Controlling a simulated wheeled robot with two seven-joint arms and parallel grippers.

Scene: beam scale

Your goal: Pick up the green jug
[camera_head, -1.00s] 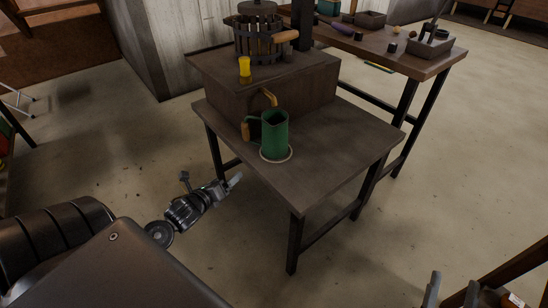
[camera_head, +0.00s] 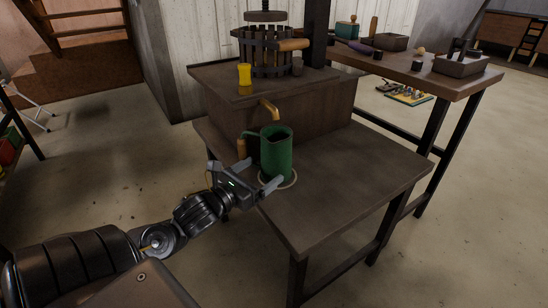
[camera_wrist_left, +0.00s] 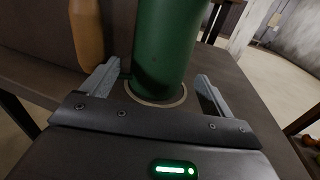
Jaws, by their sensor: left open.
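The green jug (camera_head: 276,155) stands upright on a pale round ring (camera_head: 290,181) on the low wooden table (camera_head: 335,190). My left gripper (camera_head: 261,172) is open at the jug's lower near side. In the left wrist view the jug (camera_wrist_left: 168,45) rises between the two spread fingers (camera_wrist_left: 158,84), with gaps on both sides. My right gripper is not in view.
A raised wooden box (camera_head: 310,115) stands at the back of the table. It carries a yellow cup (camera_head: 244,75) and a slatted press (camera_head: 263,50). A second table (camera_head: 440,80) with trays and small items is at the right. The low table's right part is bare.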

